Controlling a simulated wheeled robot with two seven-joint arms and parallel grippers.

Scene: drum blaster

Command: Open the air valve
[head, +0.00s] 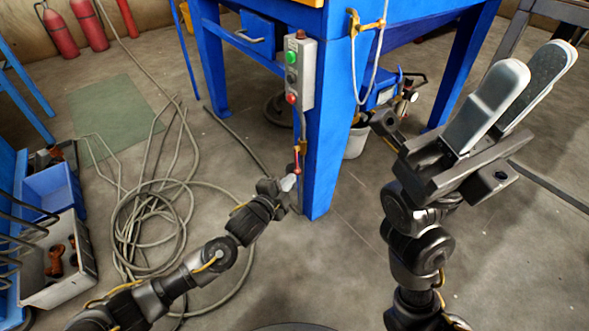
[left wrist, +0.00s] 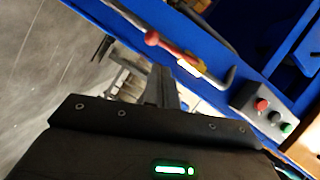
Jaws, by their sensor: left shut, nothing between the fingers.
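The air valve has a red handle (head: 297,162) and a brass-yellow body (head: 303,147). It sits on a thin pipe running down the blue leg below the control box. In the left wrist view the red handle (left wrist: 152,38) and yellow body (left wrist: 187,62) show beyond my fingers. My left gripper (head: 290,183) is shut and empty, just below the handle in the head view; whether it touches the handle cannot be told. The left fingers (left wrist: 160,82) point toward the pipe. My right gripper (head: 537,65) is raised at the right, its fingers apart and empty, away from the valve.
A grey control box (head: 301,74) with green, black and red buttons hangs on the blue machine leg (head: 328,130). A coiled hose (head: 150,215) lies on the floor. Blue and white bins (head: 62,275) stand at left. A white bucket (head: 356,143) is behind the leg.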

